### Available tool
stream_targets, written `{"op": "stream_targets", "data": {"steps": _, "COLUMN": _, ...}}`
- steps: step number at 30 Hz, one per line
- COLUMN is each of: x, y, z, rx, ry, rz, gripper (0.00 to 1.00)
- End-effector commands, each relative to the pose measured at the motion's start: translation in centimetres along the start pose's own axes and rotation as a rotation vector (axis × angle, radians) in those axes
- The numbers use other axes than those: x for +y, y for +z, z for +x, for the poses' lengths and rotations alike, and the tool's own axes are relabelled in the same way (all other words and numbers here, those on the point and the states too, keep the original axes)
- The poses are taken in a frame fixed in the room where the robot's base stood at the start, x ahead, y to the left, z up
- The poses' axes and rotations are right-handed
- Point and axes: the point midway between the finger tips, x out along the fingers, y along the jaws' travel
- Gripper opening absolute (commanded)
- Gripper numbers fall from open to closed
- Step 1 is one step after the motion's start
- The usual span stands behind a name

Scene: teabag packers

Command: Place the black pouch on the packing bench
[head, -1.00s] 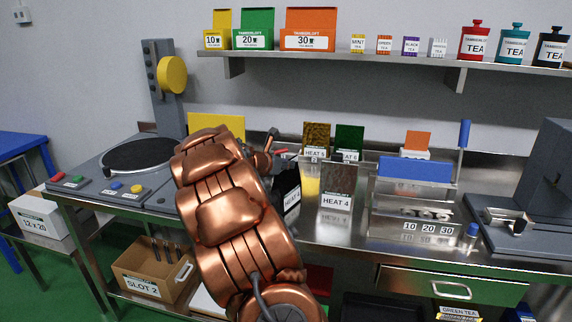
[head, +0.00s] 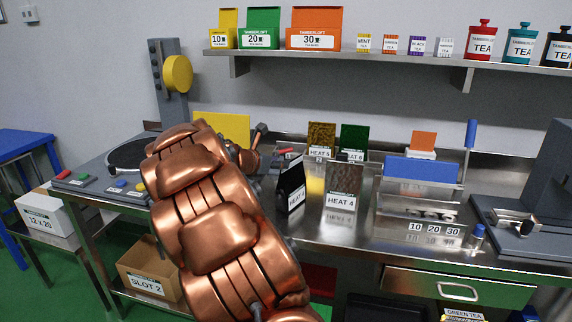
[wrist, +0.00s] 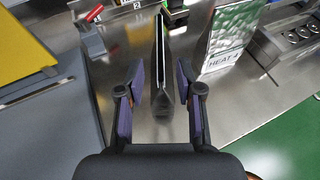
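The black pouch (head: 291,184), with a white HEAT label, stands upright on the steel packing bench (head: 335,238), left of the pouch marked HEAT 4 (head: 343,182). In the wrist view the black pouch (wrist: 161,62) is seen edge-on, with its base on the shiny bench top (wrist: 235,100). My gripper (wrist: 160,85) is open, with one finger on each side of the pouch's line and visible gaps between the fingers and the pouch. In the head view my copper arm hides most of the gripper.
HEAT 5 (head: 321,138) and HEAT 6 (head: 354,141) pouches stand behind. A blue-fronted rack (head: 421,170) is to the right. A yellow panel (head: 222,126) and a red lever (head: 286,151) are near my arm. Bare bench lies in front of the pouches.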

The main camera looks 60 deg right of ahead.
Motion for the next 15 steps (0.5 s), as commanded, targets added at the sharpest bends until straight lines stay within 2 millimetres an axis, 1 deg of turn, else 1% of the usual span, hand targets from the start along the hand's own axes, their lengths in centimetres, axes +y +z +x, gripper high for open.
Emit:
{"op": "stream_targets", "data": {"steps": 1, "x": 0.1, "y": 0.0, "z": -1.0, "rx": 0.0, "ry": 0.004, "rz": 0.0, "gripper": 0.36}}
{"op": "stream_targets", "data": {"steps": 6, "x": 0.1, "y": 0.1, "z": -3.3, "rx": -0.001, "ry": 0.004, "rz": 0.001, "gripper": 0.36}}
{"op": "stream_targets", "data": {"steps": 10, "x": 0.0, "y": 0.0, "z": -4.1, "rx": 0.0, "ry": 0.001, "rz": 0.002, "gripper": 0.36}}
{"op": "stream_targets", "data": {"steps": 15, "x": 0.0, "y": 0.0, "z": -4.4, "rx": 0.0, "ry": 0.0, "rz": 0.001, "gripper": 0.36}}
